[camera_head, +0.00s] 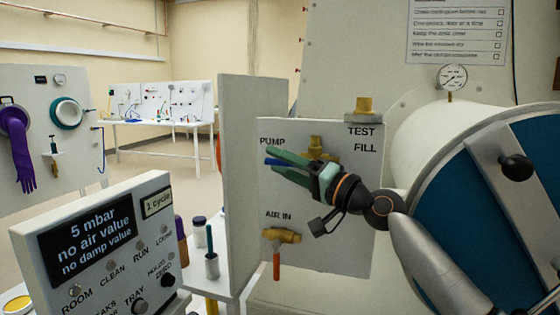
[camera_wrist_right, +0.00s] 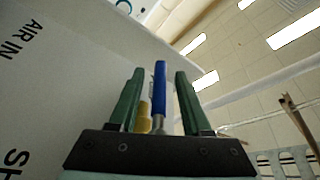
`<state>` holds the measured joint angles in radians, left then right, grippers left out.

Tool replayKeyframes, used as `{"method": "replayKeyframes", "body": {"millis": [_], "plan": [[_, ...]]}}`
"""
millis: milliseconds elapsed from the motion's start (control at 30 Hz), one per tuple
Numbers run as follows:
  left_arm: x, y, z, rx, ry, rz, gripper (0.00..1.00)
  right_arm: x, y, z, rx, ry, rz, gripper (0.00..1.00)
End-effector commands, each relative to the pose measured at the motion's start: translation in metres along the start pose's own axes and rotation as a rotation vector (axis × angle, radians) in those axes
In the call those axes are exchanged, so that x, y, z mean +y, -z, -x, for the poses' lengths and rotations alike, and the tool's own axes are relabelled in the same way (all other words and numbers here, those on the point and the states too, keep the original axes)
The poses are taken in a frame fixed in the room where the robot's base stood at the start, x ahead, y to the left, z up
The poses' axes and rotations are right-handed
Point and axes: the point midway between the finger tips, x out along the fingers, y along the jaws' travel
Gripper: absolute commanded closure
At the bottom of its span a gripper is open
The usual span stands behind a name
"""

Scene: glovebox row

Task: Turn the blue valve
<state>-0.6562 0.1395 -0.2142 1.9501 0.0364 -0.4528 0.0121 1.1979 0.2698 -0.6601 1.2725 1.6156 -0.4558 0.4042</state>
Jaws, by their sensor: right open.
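The blue valve handle (camera_head: 272,161) is at the PUMP label on the white valve panel. Its brass valve body (camera_head: 317,146) sits behind my right gripper (camera_head: 276,164). My right gripper's green fingers are open, one on each side of the blue handle. In the right wrist view the blue handle (camera_wrist_right: 160,85) stands between the two fingers, with a visible gap on both sides. A bit of brass (camera_wrist_right: 143,115) shows beside its base. My left gripper is not in view.
An orange-handled brass valve (camera_head: 281,235) is below at AIR IN. A brass fitting (camera_head: 363,107) is at TEST FILL. A large blue round door (camera_head: 450,205) is at right, and a control panel (camera_head: 95,250) at lower left. A vertical white board (camera_head: 250,130) stands left of the valves.

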Motion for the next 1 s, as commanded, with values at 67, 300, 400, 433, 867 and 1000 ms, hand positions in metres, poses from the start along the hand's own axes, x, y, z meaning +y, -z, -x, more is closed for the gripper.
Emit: {"method": "replayKeyframes", "body": {"millis": [67,300,400,433,867,1000], "plan": [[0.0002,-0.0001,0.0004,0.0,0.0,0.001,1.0,-0.0001,-0.0001,-0.0027,0.0,0.0,0.0,0.52],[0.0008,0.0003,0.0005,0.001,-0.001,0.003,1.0,0.0003,-0.0003,-0.0032,0.0,-0.001,0.0,0.52],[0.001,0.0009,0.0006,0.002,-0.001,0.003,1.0,0.0003,-0.0003,-0.0031,0.0,-0.001,0.0,0.59],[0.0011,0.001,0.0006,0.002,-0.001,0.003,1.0,0.0003,-0.0003,-0.0031,0.0,-0.001,0.0,0.63],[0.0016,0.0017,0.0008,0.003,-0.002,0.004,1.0,0.0005,-0.0002,-0.0028,0.0,-0.001,0.0,1.0],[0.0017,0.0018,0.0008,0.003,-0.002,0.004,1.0,0.0006,-0.0002,-0.0028,0.0,-0.001,0.0,1.0]]}}
